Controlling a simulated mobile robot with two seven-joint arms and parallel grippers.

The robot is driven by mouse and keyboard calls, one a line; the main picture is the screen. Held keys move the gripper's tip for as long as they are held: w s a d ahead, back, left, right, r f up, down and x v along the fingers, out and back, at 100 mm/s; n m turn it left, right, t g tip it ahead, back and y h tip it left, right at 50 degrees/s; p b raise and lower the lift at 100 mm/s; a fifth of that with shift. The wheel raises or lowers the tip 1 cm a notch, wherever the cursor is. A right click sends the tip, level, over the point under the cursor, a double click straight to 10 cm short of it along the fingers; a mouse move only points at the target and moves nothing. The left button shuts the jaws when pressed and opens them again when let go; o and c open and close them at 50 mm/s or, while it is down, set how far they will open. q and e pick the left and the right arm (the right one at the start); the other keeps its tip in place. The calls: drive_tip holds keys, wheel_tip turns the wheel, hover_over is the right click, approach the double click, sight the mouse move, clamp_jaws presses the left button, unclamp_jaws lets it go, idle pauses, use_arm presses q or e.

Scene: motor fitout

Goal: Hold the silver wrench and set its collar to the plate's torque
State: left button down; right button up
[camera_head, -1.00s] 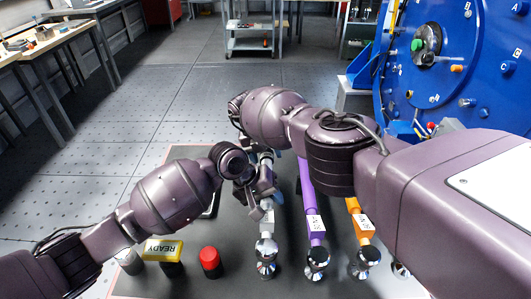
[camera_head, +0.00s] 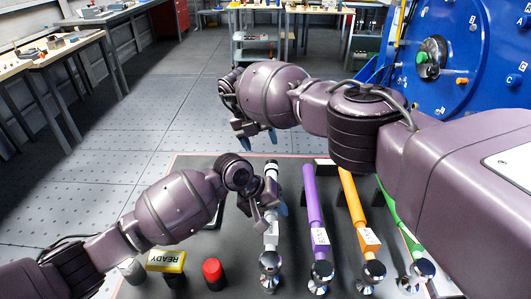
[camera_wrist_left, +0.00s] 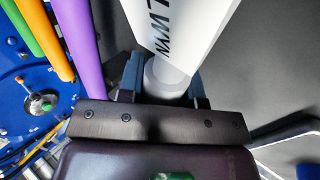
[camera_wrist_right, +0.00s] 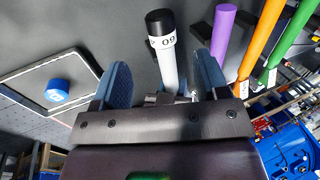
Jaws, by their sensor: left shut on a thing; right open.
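The silver wrench (camera_head: 271,240) lies on the dark bench mat (camera_head: 235,250), its round chrome head at the near end. My left gripper (camera_head: 268,208) is shut on its shaft; the left wrist view shows the grey shaft (camera_wrist_left: 165,78) between the fingers beside a white lettered tag (camera_wrist_left: 180,30). The wrench's far end has a black tip and a white ring (camera_wrist_right: 163,42) with digits like "60" or "09", upside down in the right wrist view. My right gripper (camera_head: 258,143) is open and empty, above and beyond that end. I cannot make out a torque plate.
Purple (camera_head: 313,205), orange (camera_head: 354,205) and green (camera_head: 395,215) wrenches lie to the right. A yellow READY block (camera_head: 166,261) and a red button (camera_head: 212,272) stand at the near left. The blue motor housing (camera_head: 455,60) is back right.

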drive_tip(key=shift+v, duration=1.4)
drive_tip(key=shift+d+f, duration=0.1)
use_arm(q)
drive_tip(key=shift+r, duration=0.1)
use_arm(e)
drive_tip(key=y, duration=0.4)
hover_over(272, 163)
wheel_tip(272, 163, down, 12)
drive_tip(key=shift+s+r, duration=0.1)
drive_tip(key=shift+r, duration=0.15)
drive_tip(key=shift+c, duration=0.3)
